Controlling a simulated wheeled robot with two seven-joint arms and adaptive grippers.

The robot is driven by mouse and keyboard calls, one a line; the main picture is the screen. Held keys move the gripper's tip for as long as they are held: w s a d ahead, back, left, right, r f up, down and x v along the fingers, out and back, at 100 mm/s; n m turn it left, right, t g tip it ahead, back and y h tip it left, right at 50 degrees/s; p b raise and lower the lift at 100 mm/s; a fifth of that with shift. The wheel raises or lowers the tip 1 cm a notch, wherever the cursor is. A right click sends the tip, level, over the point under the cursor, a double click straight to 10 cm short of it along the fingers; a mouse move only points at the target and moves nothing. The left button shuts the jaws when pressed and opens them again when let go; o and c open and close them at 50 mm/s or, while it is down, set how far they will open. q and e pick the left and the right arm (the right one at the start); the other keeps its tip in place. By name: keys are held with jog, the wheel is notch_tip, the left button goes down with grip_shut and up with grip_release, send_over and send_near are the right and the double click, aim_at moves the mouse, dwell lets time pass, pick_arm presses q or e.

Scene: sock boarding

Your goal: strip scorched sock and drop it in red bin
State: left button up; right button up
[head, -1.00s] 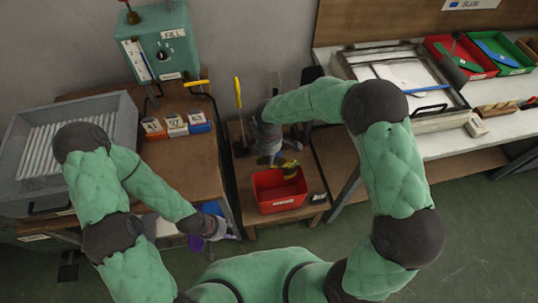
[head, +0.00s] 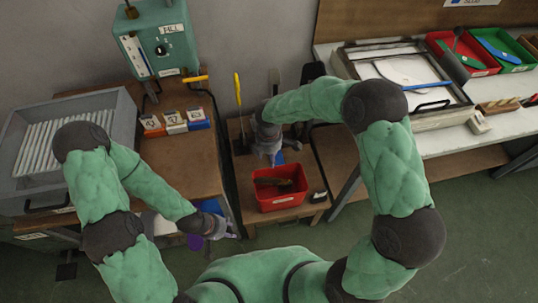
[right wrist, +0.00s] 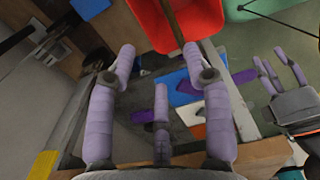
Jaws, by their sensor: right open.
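The red bin (head: 284,202) stands on the low wooden stand between the two benches. A dark brown, crumpled piece that looks like the scorched sock (head: 272,182) lies inside it. My right gripper (head: 271,160) is just behind the bin's far rim, open and empty. In the right wrist view its purple fingers (right wrist: 160,85) are spread with nothing between them, and part of the red bin (right wrist: 185,20) shows at the top. My left gripper (head: 218,228) hangs low by the left bench's front corner. It also shows in the right wrist view (right wrist: 277,62), with nothing visible in it; its opening is unclear.
The left bench holds a grey tray (head: 128,122) of white boards, small numbered boxes (head: 174,122) and a green machine (head: 160,45). A yellow-handled tool (head: 238,90) stands behind the bin. The right bench holds a framed press (head: 440,122) and red and green trays. Floor in front is clear.

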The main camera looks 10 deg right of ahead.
notch_tip(320, 180, up, 12)
dwell(0.5)
dwell(0.7)
jog(key=s+f+m+y+p, duration=0.1)
jog(key=s+f+m+y, duration=0.1)
jog(key=s+f+m, duration=0.7)
jog(key=s+f+m+y+p, duration=0.1)
jog(key=s+f+m+y, duration=0.1)
jog(key=s+f+m, duration=0.8)
notch_tip(320, 180, down, 6)
jog(key=m, duration=0.3)
jog(key=shift+s+d+f, duration=0.25)
jog(key=shift+d, duration=0.15)
